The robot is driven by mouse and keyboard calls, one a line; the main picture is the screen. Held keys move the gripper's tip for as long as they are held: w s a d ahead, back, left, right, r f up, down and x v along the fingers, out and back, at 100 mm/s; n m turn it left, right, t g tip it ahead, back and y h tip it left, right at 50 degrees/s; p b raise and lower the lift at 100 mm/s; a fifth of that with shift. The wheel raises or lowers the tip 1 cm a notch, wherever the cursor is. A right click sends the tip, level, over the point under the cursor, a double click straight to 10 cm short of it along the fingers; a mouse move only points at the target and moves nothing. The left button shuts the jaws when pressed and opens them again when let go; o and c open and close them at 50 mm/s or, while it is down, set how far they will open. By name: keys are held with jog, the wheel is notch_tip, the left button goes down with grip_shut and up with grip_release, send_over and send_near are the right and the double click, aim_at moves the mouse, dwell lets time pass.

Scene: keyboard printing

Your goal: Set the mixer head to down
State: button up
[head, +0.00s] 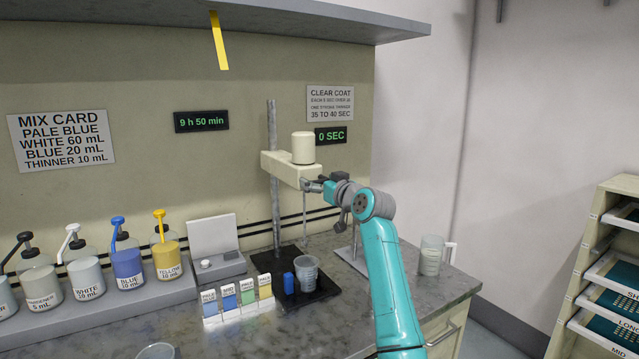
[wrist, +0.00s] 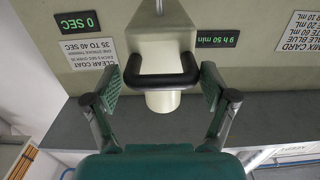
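The cream mixer head (head: 283,166) sits high on a grey upright post (head: 272,130), with its thin stirring rod (head: 305,220) hanging above a clear cup (head: 307,275) on the black base (head: 322,289). The rod's lower end looks above the cup. My gripper (head: 313,185) is at the front of the mixer head. In the wrist view, which is upside down, my gripper (wrist: 160,87) is open. Its two fingers stand on either side of the head's black handle (wrist: 161,82), apart from it.
Pump bottles, including a blue one (head: 127,266), stand at the left of the counter (head: 250,335). A clear beaker (head: 431,256) stands right of my arm. A shelf (head: 330,22) hangs above.

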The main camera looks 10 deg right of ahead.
jog(key=c, duration=1.1)
notch_tip(320, 180, down, 15)
jog(key=shift+f, duration=0.15)
jog(key=o, duration=1.4)
jog(key=shift+d+f, duration=0.1)
jog(key=shift+r, duration=0.2)
jog(key=v, duration=1.2)
